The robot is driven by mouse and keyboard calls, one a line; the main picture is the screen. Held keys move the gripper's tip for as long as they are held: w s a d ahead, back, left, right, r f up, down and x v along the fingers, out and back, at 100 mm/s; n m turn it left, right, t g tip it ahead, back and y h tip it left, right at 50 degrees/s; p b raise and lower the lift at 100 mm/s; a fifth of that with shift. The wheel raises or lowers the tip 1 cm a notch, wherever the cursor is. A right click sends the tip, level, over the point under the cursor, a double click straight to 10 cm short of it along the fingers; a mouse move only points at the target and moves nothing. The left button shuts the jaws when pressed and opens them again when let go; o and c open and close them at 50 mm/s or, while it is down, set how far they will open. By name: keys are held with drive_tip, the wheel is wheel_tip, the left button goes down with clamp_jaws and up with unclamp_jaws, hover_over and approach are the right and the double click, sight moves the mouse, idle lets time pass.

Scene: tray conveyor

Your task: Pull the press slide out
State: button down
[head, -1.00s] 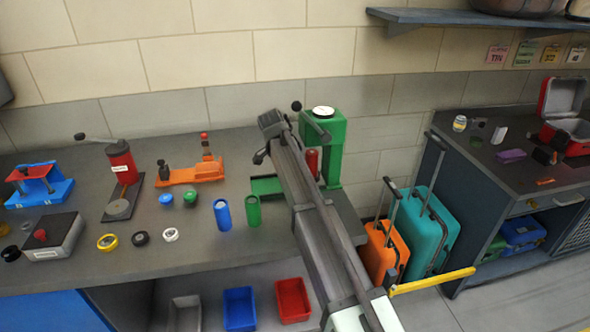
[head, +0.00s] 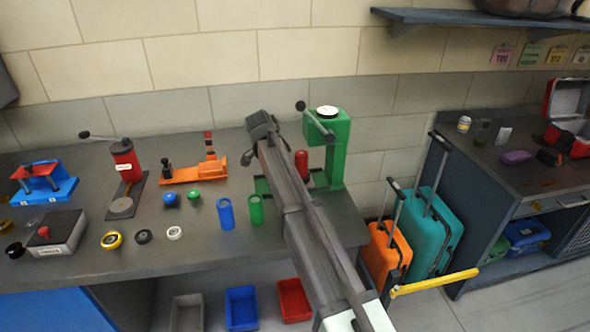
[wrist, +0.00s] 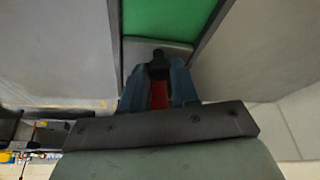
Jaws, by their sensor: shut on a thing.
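The green press (head: 338,150) stands at the right end of the bench, with a dark lever on top. A red cylinder (head: 301,165) stands upright left of its column, partly behind my arm. Part of the green base (head: 263,186) shows left of my arm. In the wrist view my gripper (wrist: 160,80) is shut on the press slide's handle, with red (wrist: 159,95) showing between the fingers and a dark knob (wrist: 158,62) at their tips. A green surface (wrist: 165,17) lies beyond. My arm hides the gripper and most of the slide in the head view.
A blue cup (head: 226,213) and a green cup (head: 256,209) stand left of my arm. A red hand press (head: 122,160) and an orange fixture (head: 195,172) are farther left. Orange (head: 388,250) and teal (head: 432,230) suitcases stand right of the bench.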

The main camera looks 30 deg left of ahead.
drive_tip(key=s+a, duration=0.5)
drive_tip(key=shift+s+a, duration=0.35)
drive_tip(key=shift+a, duration=0.05)
drive_tip(key=c, duration=0.9)
unclamp_jaws()
drive_tip(key=shift+o, duration=0.2)
drive_tip(key=v, duration=1.4)
drive_tip(key=shift+w, duration=0.15)
